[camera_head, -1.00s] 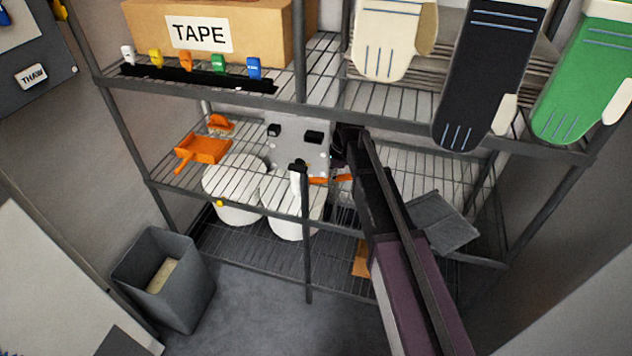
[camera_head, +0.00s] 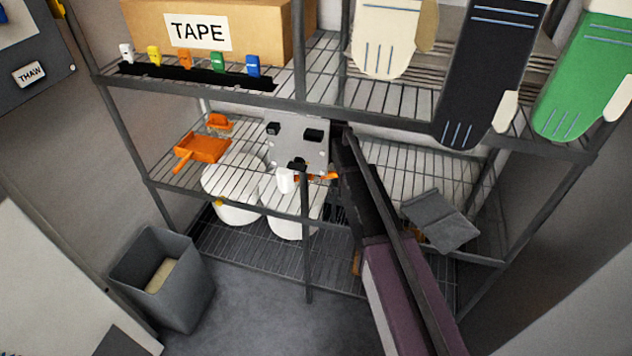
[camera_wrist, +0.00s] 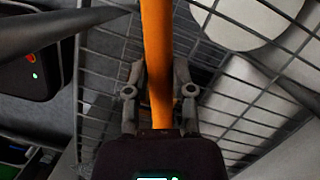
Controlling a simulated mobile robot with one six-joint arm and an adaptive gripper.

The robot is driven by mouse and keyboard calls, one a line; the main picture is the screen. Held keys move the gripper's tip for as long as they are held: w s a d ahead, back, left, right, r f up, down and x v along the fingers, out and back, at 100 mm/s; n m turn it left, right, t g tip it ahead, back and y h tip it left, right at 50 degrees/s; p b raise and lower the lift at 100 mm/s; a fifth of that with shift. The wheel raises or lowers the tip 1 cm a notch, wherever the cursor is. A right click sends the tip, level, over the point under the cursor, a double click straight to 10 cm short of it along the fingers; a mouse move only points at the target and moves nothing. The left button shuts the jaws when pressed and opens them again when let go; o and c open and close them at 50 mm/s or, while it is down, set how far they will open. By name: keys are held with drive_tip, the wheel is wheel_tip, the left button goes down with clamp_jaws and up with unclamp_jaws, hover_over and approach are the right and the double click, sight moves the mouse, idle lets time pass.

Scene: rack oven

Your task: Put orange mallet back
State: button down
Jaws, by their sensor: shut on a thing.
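The orange mallet's handle (camera_wrist: 156,50) runs between the two fingers of my gripper (camera_wrist: 159,92) in the wrist view, and the gripper is shut on it. In the head view the orange handle (camera_head: 326,177) shows left of my dark arm, with a white and black head (camera_head: 286,181) at its left end. The head is just in front of the lower part of a pale panel (camera_head: 300,142) with two black holders; I cannot tell whether it touches. My gripper's fingers are mostly hidden in the head view.
The wire rack's front post (camera_head: 306,240) stands close to the mallet head. An orange dustpan (camera_head: 203,148) lies on the middle shelf, left of the panel. White tubs (camera_head: 236,190) stand below it. A grey tilted piece (camera_head: 440,220) is right of my arm.

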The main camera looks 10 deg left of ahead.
drive_tip(key=shift+d+b+x, duration=0.15)
drive_tip(key=shift+b+x, duration=0.45)
drive_tip(key=shift+x, duration=0.1)
drive_tip(key=shift+d+b+x, duration=0.15)
drive_tip(key=shift+b+x, duration=0.4)
drive_tip(key=shift+x, duration=0.15)
drive_tip(key=shift+w+f, duration=0.1)
drive_tip(key=shift+c, duration=2.4)
unclamp_jaws()
drive_tip(key=p+v, duration=0.7)
drive_tip(key=shift+d+r, duration=0.2)
drive_tip(key=shift+r, duration=0.05)
